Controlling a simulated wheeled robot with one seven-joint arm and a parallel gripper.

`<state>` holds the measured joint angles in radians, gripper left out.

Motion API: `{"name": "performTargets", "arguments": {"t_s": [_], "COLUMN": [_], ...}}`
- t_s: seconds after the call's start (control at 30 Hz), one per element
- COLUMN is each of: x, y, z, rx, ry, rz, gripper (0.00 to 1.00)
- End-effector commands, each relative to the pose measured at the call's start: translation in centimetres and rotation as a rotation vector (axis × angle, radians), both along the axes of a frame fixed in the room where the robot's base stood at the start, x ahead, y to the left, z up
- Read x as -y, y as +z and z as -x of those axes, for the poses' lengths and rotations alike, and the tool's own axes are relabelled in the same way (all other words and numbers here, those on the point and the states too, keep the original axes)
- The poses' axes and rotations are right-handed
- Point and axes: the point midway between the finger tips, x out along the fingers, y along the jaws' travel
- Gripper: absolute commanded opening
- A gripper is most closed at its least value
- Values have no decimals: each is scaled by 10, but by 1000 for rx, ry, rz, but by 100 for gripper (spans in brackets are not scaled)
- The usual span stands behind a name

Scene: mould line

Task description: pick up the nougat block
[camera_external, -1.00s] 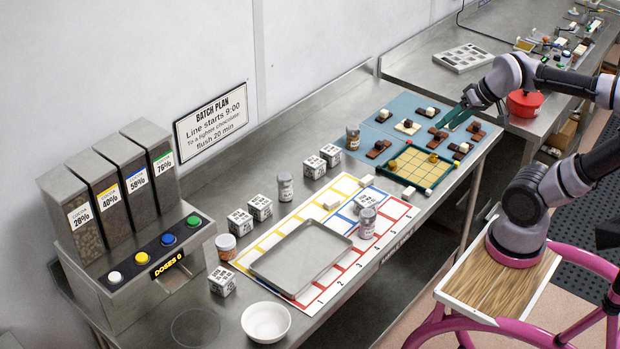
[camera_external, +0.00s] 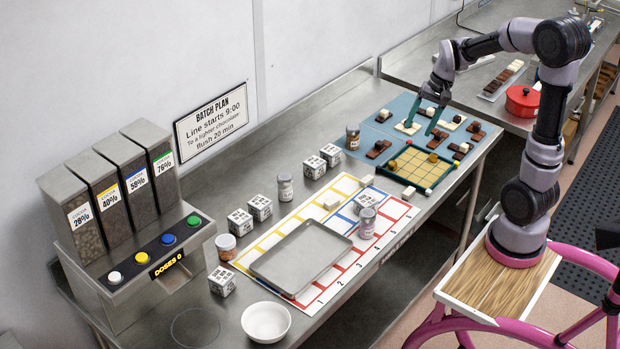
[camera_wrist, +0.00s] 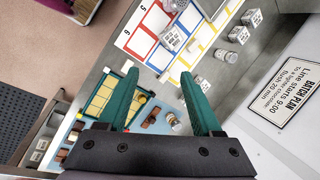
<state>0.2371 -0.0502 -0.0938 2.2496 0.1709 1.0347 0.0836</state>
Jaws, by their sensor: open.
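Several pale cream blocks could be the nougat; I cannot tell which one it is. One pale block (camera_external: 331,203) lies on the white grid sheet (camera_external: 405,213), and another (camera_external: 366,180) lies near its upper right edge. Small pale cubes sit on flat pieces on the blue mat (camera_external: 372,132), one of them (camera_external: 383,113) left of my gripper. My gripper (camera_external: 421,118) is open and empty, its green fingers spread over the blue mat. In the wrist view the fingers (camera_wrist: 160,74) are apart with nothing held between them.
A green-edged yellow board (camera_external: 418,168) lies in front of the gripper. A jar (camera_external: 352,137) stands at the blue mat's left edge. A grey tray (camera_external: 300,255), printed cubes and more jars fill the left of the bench. A red pot (camera_external: 523,101) stands on the back counter.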

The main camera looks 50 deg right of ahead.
Motion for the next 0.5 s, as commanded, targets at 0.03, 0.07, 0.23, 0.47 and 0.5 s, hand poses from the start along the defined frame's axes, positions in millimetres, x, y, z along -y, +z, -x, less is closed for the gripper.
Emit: {"name": "performTargets", "arguments": {"t_s": [0.03,0.07,0.23,0.47,0.5], "x": [13,20,61,105,109], "y": [-19,-29,-91,-167,-176], "z": [-9,-14,-33,-38,-38], "rx": [-53,-81,-229,-384,-400], "ry": [-51,-80,-248,-433,-454], "rz": [-30,-48,-144,-244,-254], "gripper": [67,67,67,67,67]}}
